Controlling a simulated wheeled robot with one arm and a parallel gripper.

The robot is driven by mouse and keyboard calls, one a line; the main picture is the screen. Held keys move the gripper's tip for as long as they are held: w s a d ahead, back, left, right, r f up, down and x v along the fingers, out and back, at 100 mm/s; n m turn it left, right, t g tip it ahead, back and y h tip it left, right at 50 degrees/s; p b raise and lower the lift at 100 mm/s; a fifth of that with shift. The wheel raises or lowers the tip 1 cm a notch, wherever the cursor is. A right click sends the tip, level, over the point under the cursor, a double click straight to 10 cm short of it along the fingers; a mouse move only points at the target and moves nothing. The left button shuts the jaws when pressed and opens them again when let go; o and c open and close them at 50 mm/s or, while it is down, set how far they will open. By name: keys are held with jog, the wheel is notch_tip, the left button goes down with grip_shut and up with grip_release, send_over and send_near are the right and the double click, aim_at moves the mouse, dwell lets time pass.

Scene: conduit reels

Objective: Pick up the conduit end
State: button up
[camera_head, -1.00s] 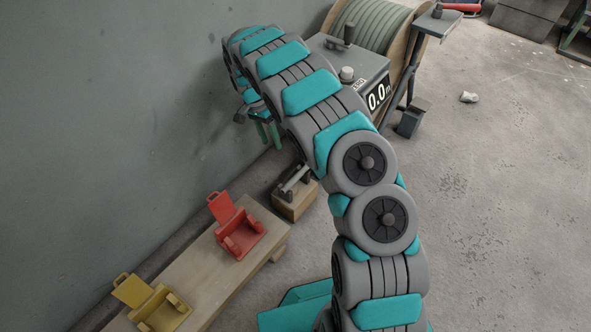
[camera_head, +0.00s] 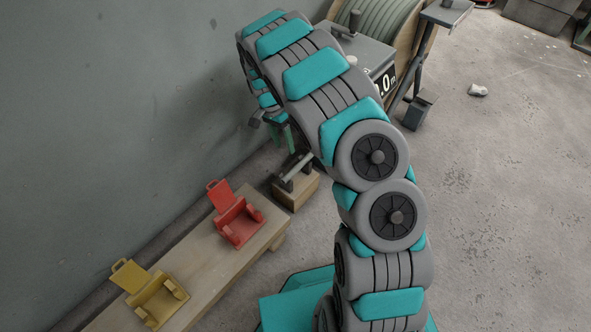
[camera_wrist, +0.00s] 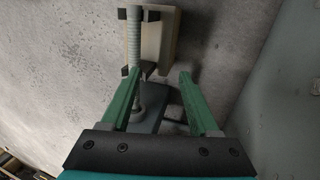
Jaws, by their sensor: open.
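The conduit end (camera_wrist: 134,40) is a pale ribbed tube at the top of the wrist view, lying along the left side of a wooden block (camera_wrist: 171,45) with dark brackets. My gripper (camera_wrist: 158,73) is open, with two green fingers pointing toward the block. The left fingertip overlaps the tube's lower part in the picture; I cannot tell whether they touch. No tube lies midway between the fingers. In the head view the green fingers of my gripper (camera_head: 281,136) show just above the wooden block (camera_head: 297,192), partly hidden by my arm.
A low wooden bench (camera_head: 208,270) holds a red cradle (camera_head: 238,222) and a yellow cradle (camera_head: 158,299). A large conduit reel (camera_head: 385,22) and a grey metering box (camera_head: 355,50) with a display stand behind my arm. A wall is close on the left; the floor at right is mostly clear.

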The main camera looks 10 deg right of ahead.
aim_at(298, 164)
jog(key=s+d+f, duration=0.1)
jog(key=s+f, duration=0.1)
jog(key=s+d+f+b, duration=0.1)
jog(key=s+d+f, duration=0.1)
jog(key=shift+s+d+f, duration=0.2)
jog(key=shift+s+f, duration=0.05)
jog(key=shift+f, duration=0.15)
grip_shut()
dwell(0.7)
